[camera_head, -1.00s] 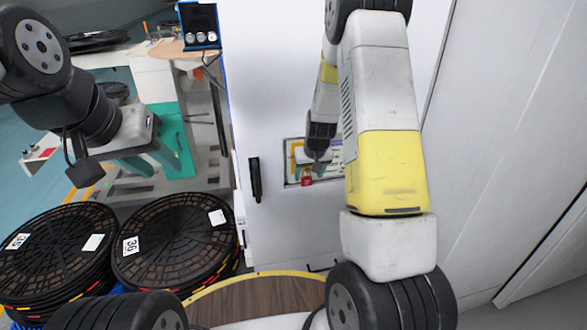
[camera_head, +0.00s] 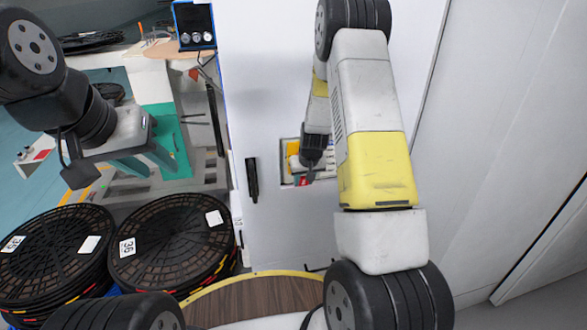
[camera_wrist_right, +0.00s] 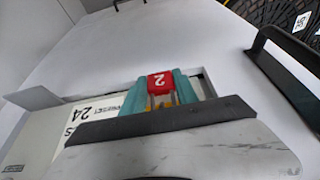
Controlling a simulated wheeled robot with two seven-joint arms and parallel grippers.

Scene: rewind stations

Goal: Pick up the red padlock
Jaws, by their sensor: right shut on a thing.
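The red padlock (camera_head: 302,182) is small in the head view, at the lower edge of a recessed panel in the white cabinet door. In the right wrist view the padlock (camera_wrist_right: 161,80) shows a white "2" and sits between the teal fingertips. My right gripper (camera_head: 304,175) is shut on it; the gripper's own body partly hides it in the head view. Yellowish metal shows below the red body in the wrist view, but I cannot tell what it is hooked to. My left gripper (camera_head: 146,162) hangs at the left, fingers apart and empty, far from the padlock.
The white cabinet door (camera_head: 265,110) has a black handle (camera_head: 252,180) left of the panel. Stacks of black reels (camera_head: 165,245) stand at lower left. A label plate reading 24 (camera_wrist_right: 88,110) lies beside the padlock in the wrist view. Open floor shows at far left.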

